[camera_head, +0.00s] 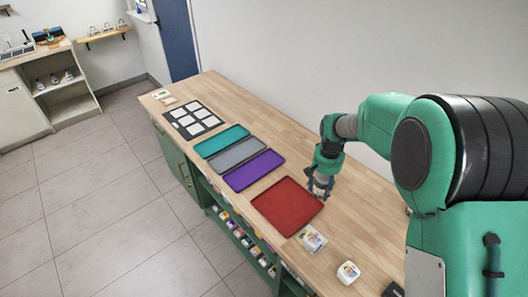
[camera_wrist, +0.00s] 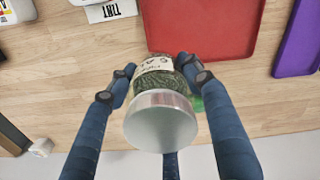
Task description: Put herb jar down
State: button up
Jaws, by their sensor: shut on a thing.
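The herb jar (camera_wrist: 161,76) is clear glass with green herbs inside, a pale label and a grey metal lid that faces the wrist camera. My gripper (camera_wrist: 157,73) is shut on it, with one blue finger on each side. In the head view my gripper (camera_head: 320,187) is at the right corner of the red tray (camera_head: 287,206), over the wooden bench. The jar shows there only as a small pale shape between the fingers. I cannot tell whether its base touches the bench.
Purple (camera_head: 253,170), grey (camera_head: 238,153) and teal (camera_head: 221,141) trays lie left of the red tray. A black mat with pale squares (camera_head: 193,119) lies farther off. Bare wood (camera_head: 350,220) lies right of the red tray.

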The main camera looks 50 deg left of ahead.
jog(key=shift+s+a+f, duration=0.25)
jog(key=shift+s+a, duration=0.15)
jog(key=shift+a, duration=0.1)
jog(key=shift+s+a+f, duration=0.2)
jog(key=shift+s+a, duration=0.2)
jog(key=shift+a, duration=0.1)
notch_tip(320, 180, down, 3)
jog(key=shift+w+r, duration=0.15)
jog(key=shift+f, duration=0.7)
jog(key=w+a, duration=0.3)
jog(key=a, duration=0.1)
jog(key=w+a+f+b, duration=0.1)
jog(key=w+a, duration=0.2)
jog(key=w, duration=0.1)
jog(key=w+a, duration=0.4)
jog(key=shift+a+f+b, duration=0.2)
jog(key=shift+a+b, duration=0.1)
jog(key=shift+b, duration=0.1)
jog(key=shift+f+b, duration=0.45)
jog(key=shift+f, duration=1.3)
jog(key=shift+f, duration=0.1)
